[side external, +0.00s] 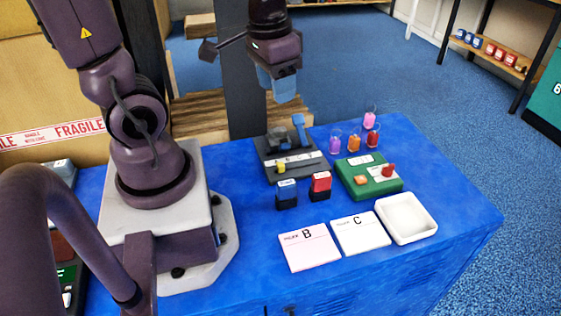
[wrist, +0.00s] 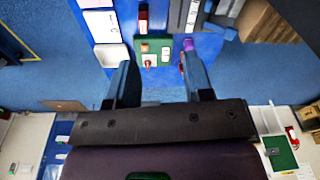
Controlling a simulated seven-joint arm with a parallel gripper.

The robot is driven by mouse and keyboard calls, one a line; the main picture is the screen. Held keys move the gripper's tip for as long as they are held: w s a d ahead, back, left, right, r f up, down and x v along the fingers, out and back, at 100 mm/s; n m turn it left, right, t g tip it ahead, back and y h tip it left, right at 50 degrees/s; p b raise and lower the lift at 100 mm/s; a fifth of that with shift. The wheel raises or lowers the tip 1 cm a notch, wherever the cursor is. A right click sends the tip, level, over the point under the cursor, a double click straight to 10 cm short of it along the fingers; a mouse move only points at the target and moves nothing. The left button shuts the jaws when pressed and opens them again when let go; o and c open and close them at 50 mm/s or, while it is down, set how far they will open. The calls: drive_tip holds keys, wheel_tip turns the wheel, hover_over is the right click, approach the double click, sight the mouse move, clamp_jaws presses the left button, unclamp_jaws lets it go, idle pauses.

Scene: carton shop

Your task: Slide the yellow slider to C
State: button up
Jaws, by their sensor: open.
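In the side external view, the yellow slider (side external: 281,168) sits near the left end of a pale lettered strip on a dark grey box (side external: 312,171). The letters on the strip are too small to read. A blue lever (side external: 299,124) stands at the back of the same box. My gripper (side external: 284,100) is in the air above and behind this box, apart from it. In the wrist view, my gripper (wrist: 156,66) has its two fingers wide apart with nothing between them. The dark box (wrist: 185,15) shows partly at the top there; I cannot make out the slider.
A green box (side external: 380,188) with a red knob stands right of the dark box. Blue (side external: 287,193) and red (side external: 320,186) stamps stand in front. Cards B (side external: 310,254) and C (side external: 362,238) and a white tray (side external: 408,235) lie nearer. Small cups (side external: 353,142) stand behind.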

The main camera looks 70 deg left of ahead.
drive_tip(key=g, duration=0.2)
hover_over(280, 164)
drive_tip(key=s+d, duration=0.1)
drive_tip(key=s, duration=0.1)
wheel_tip(280, 164, down, 10)
drive_tip(key=f, duration=0.5)
drive_tip(key=w+f+m, duration=0.1)
drive_tip(key=f, duration=0.4)
drive_tip(key=w+a+f+m, duration=0.1)
drive_tip(key=f, duration=0.3)
drive_tip(key=shift+f+t, duration=0.2)
drive_tip(key=shift+t, duration=0.1)
drive_tip(key=shift+c, duration=0.5)
clamp_jaws()
